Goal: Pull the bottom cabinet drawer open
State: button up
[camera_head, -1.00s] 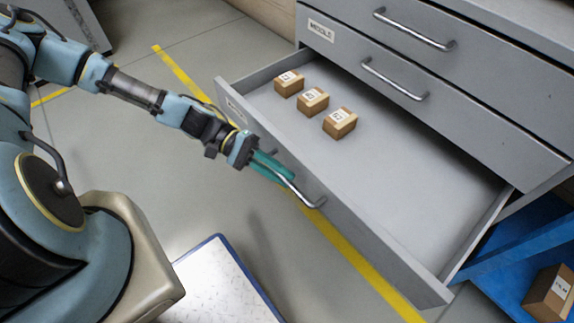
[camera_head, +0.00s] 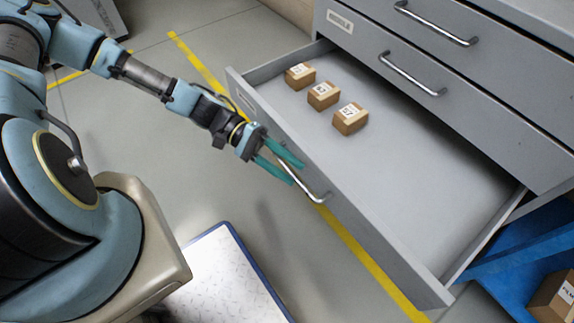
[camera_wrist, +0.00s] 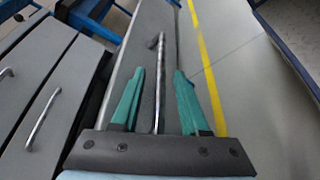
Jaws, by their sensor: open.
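The bottom cabinet drawer (camera_head: 420,220) is grey and stands far out from the cabinet in the head view. Its bar handle (camera_head: 306,186) runs along the outer front face. My gripper (camera_head: 292,172) is open at the handle's upper-left end, with its teal fingers apart. In the wrist view, my gripper (camera_wrist: 154,100) has the handle bar (camera_wrist: 158,90) between its two fingers, with gaps on both sides. Three small brown boxes with white labels, one of them here (camera_head: 350,118), sit in the back-left part of the drawer.
Two closed drawers with bar handles, an upper one (camera_head: 500,25) and one below it (camera_head: 470,100), are above the open drawer. A blue frame (camera_head: 510,245) and a brown box (camera_head: 552,298) stand at lower right. A blue-edged plate (camera_head: 225,275) lies on the floor beside a yellow line (camera_head: 365,255).

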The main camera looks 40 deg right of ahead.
jog(key=shift+w, duration=0.1)
jog(key=v, duration=1)
jog(key=shift+w+b, duration=0.3)
jog(key=shift+b, duration=0.1)
jog(key=shift+a+r, duration=0.1)
jog(key=shift+a, duration=0.05)
